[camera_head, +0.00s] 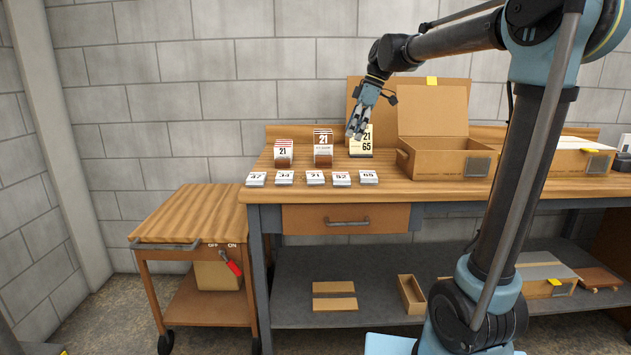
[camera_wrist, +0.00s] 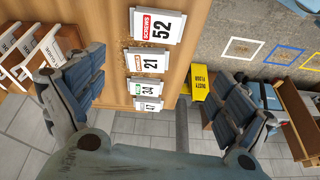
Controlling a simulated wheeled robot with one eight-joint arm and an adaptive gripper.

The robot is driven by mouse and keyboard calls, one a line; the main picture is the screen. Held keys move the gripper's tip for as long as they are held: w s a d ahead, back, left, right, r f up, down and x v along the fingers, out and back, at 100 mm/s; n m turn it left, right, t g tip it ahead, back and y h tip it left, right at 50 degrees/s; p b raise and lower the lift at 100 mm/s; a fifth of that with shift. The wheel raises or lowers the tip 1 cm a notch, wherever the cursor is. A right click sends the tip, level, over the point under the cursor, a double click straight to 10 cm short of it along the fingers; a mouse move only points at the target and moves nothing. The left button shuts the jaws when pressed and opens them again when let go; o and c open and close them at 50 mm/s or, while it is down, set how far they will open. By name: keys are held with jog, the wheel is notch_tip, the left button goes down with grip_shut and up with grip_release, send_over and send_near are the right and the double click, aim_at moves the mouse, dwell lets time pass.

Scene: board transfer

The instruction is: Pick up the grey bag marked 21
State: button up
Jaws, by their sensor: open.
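The bag marked 21 (camera_head: 315,178) lies in the middle of a row of small pale bags along the bench's front edge. It looks whitish-grey with a dark number. In the wrist view the 21 bag (camera_wrist: 148,62) lies between the bags marked 52 (camera_wrist: 157,27) and 34 (camera_wrist: 147,87).
A wooden cart (camera_head: 185,213) is left of the bench. Bare wood lies between holders and bags.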

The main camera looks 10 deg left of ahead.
jog(key=w+a+r+n, duration=0.1)
jog(key=w+a+n, duration=0.1)
jog(key=a, duration=0.3)
send_over(315, 174)
jog(key=d, duration=0.3)
jog(key=shift+g, duration=0.3)
jog(key=f, duration=1)
jog(key=shift+w+f, duration=0.25)
jog(key=shift+w, duration=0.15)
jog(key=shift+a+x, duration=0.15)
jog(key=shift+x, duration=1.2)
jog(key=shift+a+x, duration=0.15)
jog(key=shift+x, duration=1.2)
jog(key=shift+s+r, duration=0.15)
jog(key=shift+s, duration=0.05)
jog(key=shift+c, duration=0.5)
jog(key=c, duration=1.1)
